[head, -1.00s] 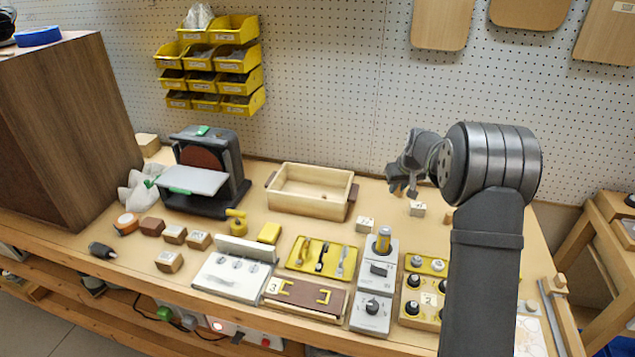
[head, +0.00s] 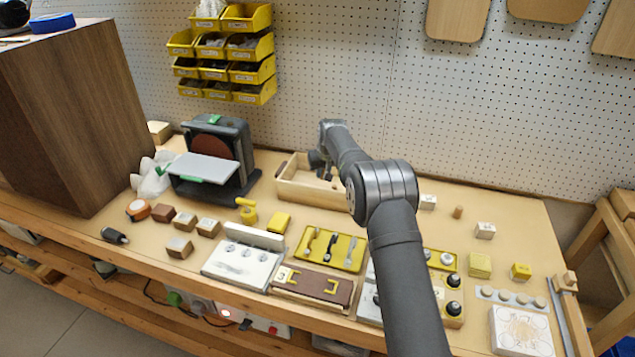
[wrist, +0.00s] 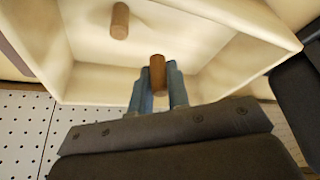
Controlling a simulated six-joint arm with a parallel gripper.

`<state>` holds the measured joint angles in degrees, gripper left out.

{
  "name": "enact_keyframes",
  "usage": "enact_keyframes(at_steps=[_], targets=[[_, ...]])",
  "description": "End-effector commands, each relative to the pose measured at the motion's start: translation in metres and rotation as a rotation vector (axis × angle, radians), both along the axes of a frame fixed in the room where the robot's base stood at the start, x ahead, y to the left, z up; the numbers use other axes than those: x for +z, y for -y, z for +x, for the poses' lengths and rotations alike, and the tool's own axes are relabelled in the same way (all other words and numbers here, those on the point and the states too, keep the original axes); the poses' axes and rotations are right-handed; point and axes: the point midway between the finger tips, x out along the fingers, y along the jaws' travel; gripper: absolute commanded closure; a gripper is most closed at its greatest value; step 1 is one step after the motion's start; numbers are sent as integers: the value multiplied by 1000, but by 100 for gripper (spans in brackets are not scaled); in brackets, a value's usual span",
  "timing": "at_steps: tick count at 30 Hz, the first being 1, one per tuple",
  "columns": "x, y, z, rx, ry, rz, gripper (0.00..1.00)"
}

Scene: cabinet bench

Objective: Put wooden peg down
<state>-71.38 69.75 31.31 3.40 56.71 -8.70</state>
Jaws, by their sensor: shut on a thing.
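The wooden peg (wrist: 158,76) is a small brown cylinder held between the two blue fingers of my gripper (wrist: 158,92) in the wrist view. My gripper is shut on it, with the peg's end showing past the fingertips, over the inside of the pale wooden box (wrist: 270,45). In the head view my gripper (head: 322,168) is above the same box (head: 295,199), and the held peg is hard to make out there. A second brown peg (wrist: 120,20) is inside the box in the wrist view, apart from the held one.
Another small peg (head: 458,212) stands on the bench right of the box, between two white labelled blocks (head: 427,202) (head: 485,231). The sander (head: 215,160) stands left of the box. A yellow tool tray (head: 328,249) lies in front. Pegboard rises behind.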

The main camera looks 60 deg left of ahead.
Motion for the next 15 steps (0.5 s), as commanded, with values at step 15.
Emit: enact_keyframes(at_steps=[15], targets=[[-45,-16,-14,-2,0,0,100]])
